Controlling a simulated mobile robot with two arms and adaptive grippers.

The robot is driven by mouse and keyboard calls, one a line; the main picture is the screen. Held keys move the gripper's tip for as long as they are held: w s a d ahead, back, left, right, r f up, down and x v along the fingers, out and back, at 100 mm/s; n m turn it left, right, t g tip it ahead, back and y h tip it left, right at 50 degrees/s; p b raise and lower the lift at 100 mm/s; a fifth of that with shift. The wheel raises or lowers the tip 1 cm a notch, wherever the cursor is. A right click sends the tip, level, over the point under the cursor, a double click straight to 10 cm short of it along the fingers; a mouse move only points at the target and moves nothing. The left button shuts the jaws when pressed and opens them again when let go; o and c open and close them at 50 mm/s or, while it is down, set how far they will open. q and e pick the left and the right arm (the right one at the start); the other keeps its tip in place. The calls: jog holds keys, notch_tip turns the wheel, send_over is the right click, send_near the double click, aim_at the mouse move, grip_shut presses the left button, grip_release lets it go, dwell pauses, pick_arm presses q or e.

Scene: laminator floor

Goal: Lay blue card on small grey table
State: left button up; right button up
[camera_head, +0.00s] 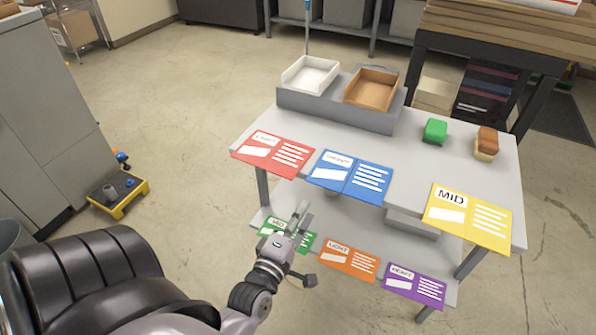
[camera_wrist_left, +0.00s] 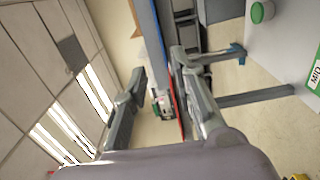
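The blue card (camera_head: 350,177) lies at the front edge of a grey table (camera_head: 420,165), between the red card (camera_head: 273,154) and the yellow card (camera_head: 467,217). This is the only grey table I see clearly, and I cannot tell if it is the small one. My left gripper (camera_head: 301,215) is below the top's front edge, left of and lower than the blue card, in front of the green card (camera_head: 275,234). In the left wrist view its fingers (camera_wrist_left: 160,88) stand apart, with no held thing clear between them. My right gripper is not in view.
Orange (camera_head: 348,262) and purple (camera_head: 414,285) cards lie along the lower shelf. A white tray (camera_head: 296,84) and a brown tray (camera_head: 361,98) sit at the table's back. Green (camera_head: 435,130) and brown (camera_head: 487,140) blocks stand on top. A yellow-edged platform (camera_head: 128,202) is on the floor.

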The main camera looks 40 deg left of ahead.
pick_arm(q)
jog(key=shift+v, duration=0.9)
jog(key=s+d+f+m+g+h, duration=0.2)
jog(key=s+d+f+m+g, duration=0.15)
jog(key=f, duration=0.75)
jog(key=s+d+f+m+g+h, duration=0.1)
jog(key=s+d+f+m+g, duration=0.3)
jog(key=f, duration=0.8)
jog(key=s+d+f+m+g+h, duration=0.1)
jog(key=d+f+m+h, duration=0.3)
jog(key=f, duration=0.7)
jog(key=s+a+f+m+g+y, duration=0.15)
jog(key=s+f+m+g, duration=0.35)
jog(key=s+f, duration=0.6)
jog(key=s+a+f+m+g+p, duration=0.1)
jog(key=s+a+m, duration=0.1)
jog(key=s, duration=0.4)
jog(key=s+a+f+m+g+y+p, duration=0.1)
jog(key=s+a+f+m+g, duration=0.1)
jog(key=s+m, duration=0.2)
jog(key=shift+s, duration=1.5)
jog(key=shift+f+m+y, duration=0.1)
jog(key=shift+m+y, duration=0.15)
